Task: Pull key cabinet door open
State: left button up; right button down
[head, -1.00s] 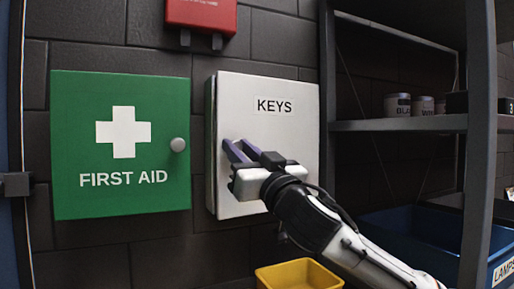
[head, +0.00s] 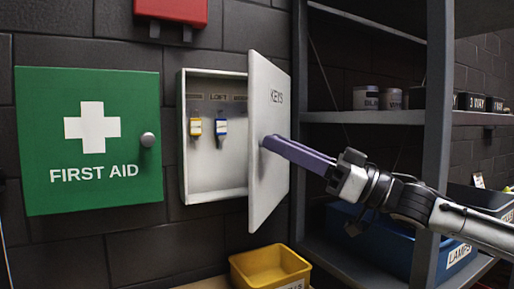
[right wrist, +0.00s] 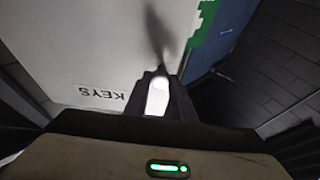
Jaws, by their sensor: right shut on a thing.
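The white key cabinet (head: 217,172) hangs on the dark block wall. Its door (head: 264,195), marked KEYS, stands well open, hinged on the right and swung out from the wall. My right gripper (head: 270,145) comes from the right and is shut on the door's knob, near the door's free edge; the fingers hide the knob in the head view. In the right wrist view a pale knob (right wrist: 157,97) sits between the fingers, in front of the white door (right wrist: 100,50). My left gripper is out of view.
A green first aid cabinet (head: 90,190) is shut, left of the key cabinet. A yellow bin (head: 268,268) stands below the door. A shelf rack with an upright post (head: 432,130) and a blue LAMPS bin (head: 385,245) stand right. A red box (head: 172,10) is above.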

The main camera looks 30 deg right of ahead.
jog(key=shift+s+d+f+n+g+y, duration=0.1)
jog(key=shift+s+d+n+g+y, duration=0.3)
jog(key=shift+s+d+g+y, duration=0.4)
jog(key=shift+w, duration=0.1)
jog(key=c, duration=1.5)
grip_release()
jog(key=shift+c, duration=0.2)
notch_tip(320, 180, up, 10)
jog(key=p, duration=0.6)
jog(key=shift+d, duration=0.1)
